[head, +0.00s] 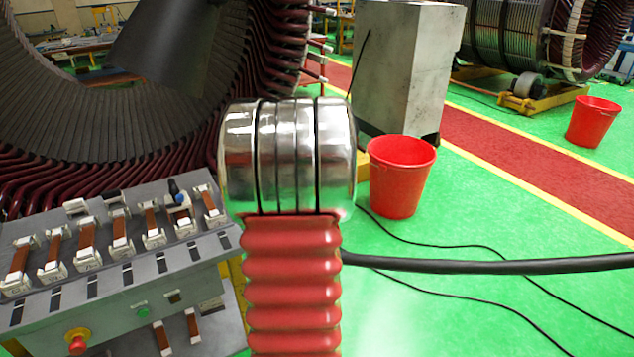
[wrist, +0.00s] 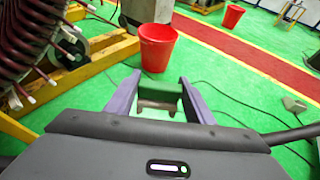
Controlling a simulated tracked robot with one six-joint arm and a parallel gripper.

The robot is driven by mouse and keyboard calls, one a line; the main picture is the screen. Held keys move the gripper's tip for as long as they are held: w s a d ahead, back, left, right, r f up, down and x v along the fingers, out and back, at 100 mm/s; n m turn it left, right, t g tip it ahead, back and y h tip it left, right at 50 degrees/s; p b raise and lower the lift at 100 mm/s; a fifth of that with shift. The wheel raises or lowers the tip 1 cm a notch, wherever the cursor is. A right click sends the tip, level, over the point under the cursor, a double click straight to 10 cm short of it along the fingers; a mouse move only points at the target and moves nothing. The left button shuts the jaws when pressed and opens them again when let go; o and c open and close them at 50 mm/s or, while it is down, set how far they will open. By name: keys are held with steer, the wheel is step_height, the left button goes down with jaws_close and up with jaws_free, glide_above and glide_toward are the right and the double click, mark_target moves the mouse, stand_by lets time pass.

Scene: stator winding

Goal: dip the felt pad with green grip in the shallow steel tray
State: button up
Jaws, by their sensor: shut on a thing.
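In the wrist view, my gripper (wrist: 158,84) is shut on the green grip (wrist: 166,91) of the felt pad. The grip sits between the two grey-purple fingers. The brownish pad (wrist: 157,104) shows just below the grip, on the near side, and seems to hang free of any surface. I cannot see the shallow steel tray in either view. My gripper and the felt pad do not show in the head view.
A bench (head: 190,262) with copper bars in white holders stands at left, below the large stator (head: 60,130). A red bucket (head: 401,176) stands on the green floor by a grey cabinet (head: 407,65). Black cables (head: 440,243) cross the open floor at right.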

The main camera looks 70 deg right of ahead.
steer(key=w+a+f+n+t+y, duration=0.15)
steer(key=w+a+n+t, duration=0.25)
steer(key=w+a, duration=1)
steer(key=w+a+f+n+t+y, duration=0.1)
steer(key=w+a+f+n+t, duration=0.2)
steer(key=w+a, duration=1.05)
steer(key=w+a+n+t+y, duration=0.2)
steer(key=w+a, duration=0.1)
steer(key=a, duration=0.9)
steer(key=w+a+n+t+y, duration=0.2)
steer(key=w+a+n, duration=0.1)
steer(key=a, duration=0.9)
steer(key=w+a+n+t+y, duration=0.2)
steer(key=w+a, duration=0.3)
steer(key=a, duration=0.7)
steer(key=shift+w+f+n+t+y, duration=0.3)
steer(key=shift+n+y, duration=0.15)
steer(key=shift+n, duration=0.15)
